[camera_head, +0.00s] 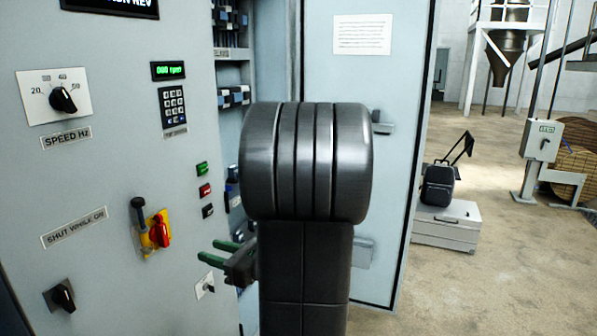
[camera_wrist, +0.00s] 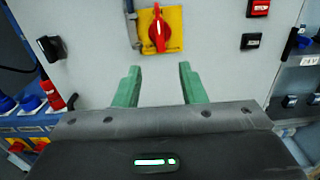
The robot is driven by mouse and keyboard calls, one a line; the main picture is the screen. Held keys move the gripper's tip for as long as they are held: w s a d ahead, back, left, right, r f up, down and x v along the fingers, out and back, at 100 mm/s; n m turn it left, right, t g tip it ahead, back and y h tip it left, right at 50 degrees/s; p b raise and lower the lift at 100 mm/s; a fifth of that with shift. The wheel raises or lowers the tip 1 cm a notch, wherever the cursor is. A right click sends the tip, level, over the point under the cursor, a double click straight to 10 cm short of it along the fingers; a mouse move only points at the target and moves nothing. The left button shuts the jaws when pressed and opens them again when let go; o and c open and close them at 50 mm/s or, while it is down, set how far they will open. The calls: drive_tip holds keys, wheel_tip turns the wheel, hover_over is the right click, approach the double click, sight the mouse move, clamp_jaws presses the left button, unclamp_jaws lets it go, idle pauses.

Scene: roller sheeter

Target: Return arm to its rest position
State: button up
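My gripper (camera_head: 212,252) is in front of the control panel (camera_head: 115,185), low and near its right edge. In the wrist view its two green fingers (camera_wrist: 157,88) stand well apart with nothing between them, so it is open and empty. A red rotary switch on a yellow plate (camera_wrist: 172,30) lies straight ahead of the fingers, and they do not appear to touch it. The same red switch (camera_head: 159,231) shows in the head view, left of and slightly above the gripper. My dark arm fills the middle of the head view and hides part of the cabinet.
An open cabinet door (camera_head: 385,75) stands behind my arm, with wired components (camera_head: 232,97) inside the cabinet. A speed knob (camera_head: 64,99), a keypad (camera_head: 173,107) and a lower black knob (camera_head: 62,297) stick out of the panel. Open floor (camera_head: 480,270) lies to the right, past a grey box (camera_head: 446,226).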

sight(166, 236)
drive_tip(key=p+x, duration=0.2)
drive_tip(key=x, duration=1.2)
drive_tip(key=shift+s+r, duration=0.1)
drive_tip(key=shift+a+f+n+b, duration=0.15)
drive_tip(key=shift+f+n+b, duration=0.1)
drive_tip(key=shift+n+b, duration=0.15)
drive_tip(key=shift+r+n+b, duration=0.1)
drive_tip(key=shift+n+b, duration=0.35)
drive_tip(key=shift+n, duration=0.55)
drive_tip(key=shift+n+b, duration=0.35)
drive_tip(key=shift+n, duration=0.55)
drive_tip(key=n+b, duration=0.1)
drive_tip(key=n, duration=0.3)
drive_tip(key=shift+r+n, duration=0.1)
drive_tip(key=shift+n, duration=0.2)
